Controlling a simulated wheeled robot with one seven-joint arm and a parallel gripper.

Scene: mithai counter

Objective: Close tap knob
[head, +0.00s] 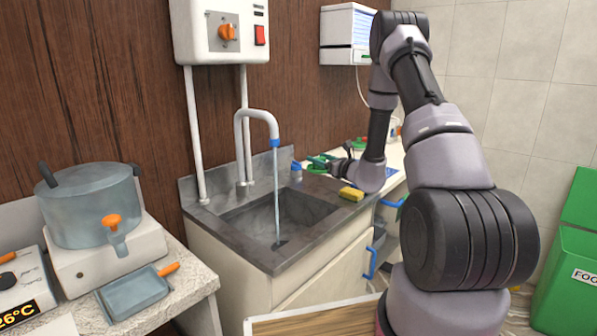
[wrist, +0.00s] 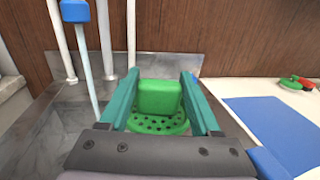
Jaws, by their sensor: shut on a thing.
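The tap (head: 243,135) is a grey curved spout with a blue tip, and a thin stream of water (head: 276,200) falls from it into the dark sink (head: 292,211). The blue tip (wrist: 75,11) and the stream (wrist: 92,85) show at the left of the wrist view. My gripper (wrist: 160,97) has teal fingers on both sides of a green block-shaped piece (wrist: 159,97) above a round perforated green base. It is shut on this piece. I cannot tell whether the piece is the tap's knob. In the head view my gripper (head: 320,162) is small, behind the sink's right side.
A yellow sponge (head: 351,194) lies on the counter's right edge. A blue mat (wrist: 275,130) covers the counter right of my gripper. A heater box (head: 222,32) with an orange knob hangs above the sink. A pot (head: 90,208) with an orange-handled spigot stands at left.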

